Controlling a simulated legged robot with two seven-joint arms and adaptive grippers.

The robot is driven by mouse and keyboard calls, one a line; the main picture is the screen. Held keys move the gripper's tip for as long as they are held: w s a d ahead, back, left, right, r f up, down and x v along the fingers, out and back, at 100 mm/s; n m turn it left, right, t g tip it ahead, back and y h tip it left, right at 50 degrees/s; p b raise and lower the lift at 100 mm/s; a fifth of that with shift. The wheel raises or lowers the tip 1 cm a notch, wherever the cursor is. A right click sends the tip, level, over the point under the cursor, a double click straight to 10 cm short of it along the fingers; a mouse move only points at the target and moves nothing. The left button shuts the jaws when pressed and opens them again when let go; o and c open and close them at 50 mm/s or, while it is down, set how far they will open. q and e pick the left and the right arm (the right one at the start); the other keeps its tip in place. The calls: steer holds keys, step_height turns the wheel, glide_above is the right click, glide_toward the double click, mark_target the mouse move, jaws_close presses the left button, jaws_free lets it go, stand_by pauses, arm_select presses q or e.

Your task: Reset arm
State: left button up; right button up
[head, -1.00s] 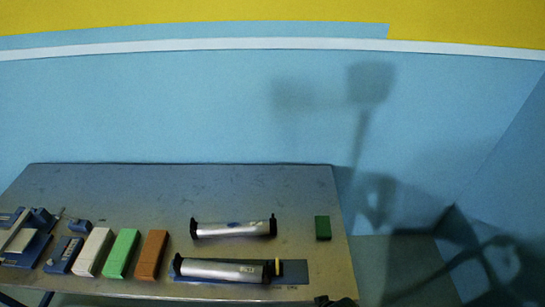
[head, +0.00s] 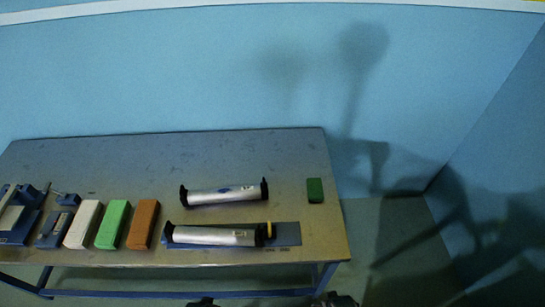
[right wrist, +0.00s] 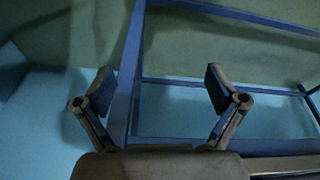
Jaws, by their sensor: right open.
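My right gripper (right wrist: 158,86) is open and empty in the right wrist view, its two fingers spread wide in front of the blue table frame. In the head view a dark part of my right arm (head: 336,300) shows at the bottom edge, below the table's front right corner. Another small dark part of mine (head: 202,302) shows at the bottom edge further left; it may be my left gripper, but its jaws cannot be made out.
The metal table (head: 110,165) holds two silver rolls in black holders (head: 223,195) (head: 214,236), a green block (head: 315,190), white (head: 83,224), green (head: 113,224) and orange (head: 143,224) boxes, and blue tools (head: 20,215) at left. Its blue legs (head: 180,292) stand below. A wall is behind.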

arm_select(q)
steer(key=s+f+b, duration=0.3)
steer(key=s+f, duration=0.2)
steer(key=f, duration=1)
steer(key=s+a+f+g+b, duration=0.1)
steer(key=s+f+b, duration=0.2)
steer(key=f, duration=1.2)
steer(key=s, duration=0.3)
steer(key=shift+a, duration=0.3)
arm_select(e)
steer(key=s+f, duration=0.3)
steer(key=f, duration=0.7)
steer(key=s+f+g, duration=0.1)
steer(key=s+f, duration=0.3)
steer(key=f, duration=0.6)
steer(key=s+f, duration=0.4)
steer(key=f, duration=0.6)
steer(key=shift+d+f+g, duration=0.15)
steer(key=shift+d+g, duration=0.15)
steer(key=shift+d, duration=0.1)
arm_select(q)
steer(key=shift+a+f, duration=0.1)
steer(key=shift+f, duration=0.05)
arm_select(e)
steer(key=shift+a, duration=0.1)
